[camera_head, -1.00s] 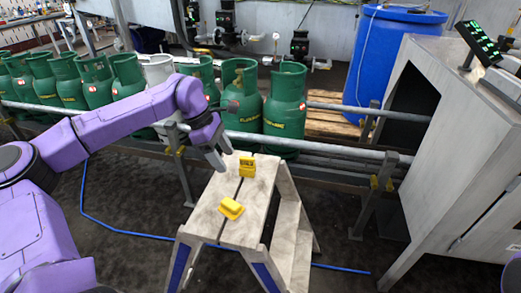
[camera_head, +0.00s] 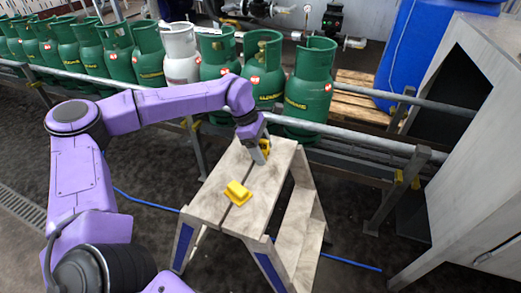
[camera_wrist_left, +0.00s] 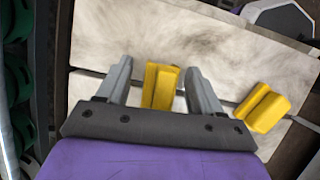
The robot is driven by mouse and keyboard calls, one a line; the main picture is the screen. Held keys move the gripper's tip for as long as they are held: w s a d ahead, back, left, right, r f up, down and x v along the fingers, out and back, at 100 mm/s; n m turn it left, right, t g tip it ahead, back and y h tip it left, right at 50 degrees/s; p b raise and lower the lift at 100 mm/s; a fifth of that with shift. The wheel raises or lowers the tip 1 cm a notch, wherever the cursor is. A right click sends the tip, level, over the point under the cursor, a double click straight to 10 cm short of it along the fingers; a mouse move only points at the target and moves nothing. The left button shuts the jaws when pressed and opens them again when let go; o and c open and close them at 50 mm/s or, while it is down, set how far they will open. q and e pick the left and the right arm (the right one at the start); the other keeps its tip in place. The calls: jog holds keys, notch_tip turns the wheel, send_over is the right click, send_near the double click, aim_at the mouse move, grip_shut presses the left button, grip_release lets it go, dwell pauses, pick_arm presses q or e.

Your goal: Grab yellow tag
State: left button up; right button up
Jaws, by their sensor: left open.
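Two yellow tags are on the wooden step stool (camera_head: 211,197). The far yellow tag (camera_head: 265,148) is at the stool's back, partly hidden by my left gripper (camera_head: 259,153). In the left wrist view this tag (camera_wrist_left: 160,87) sits between the two open fingers of the gripper (camera_wrist_left: 158,85), with a small gap visible on the right side. The near yellow tag (camera_head: 237,192) lies on the stool's top, apart from the gripper; it shows at the right in the left wrist view (camera_wrist_left: 264,108). My right gripper is not in view.
Green gas cylinders (camera_head: 308,90) and one white cylinder (camera_head: 180,52) stand on a conveyor behind the stool, with a metal rail (camera_head: 370,139) in front. A grey metal housing (camera_head: 470,150) is at the right. A blue hose (camera_head: 150,202) runs along the floor.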

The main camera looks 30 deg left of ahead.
pick_arm(q)
jog(key=c, duration=1)
jog(key=shift+c, duration=0.2)
jog(key=shift+r, duration=0.1)
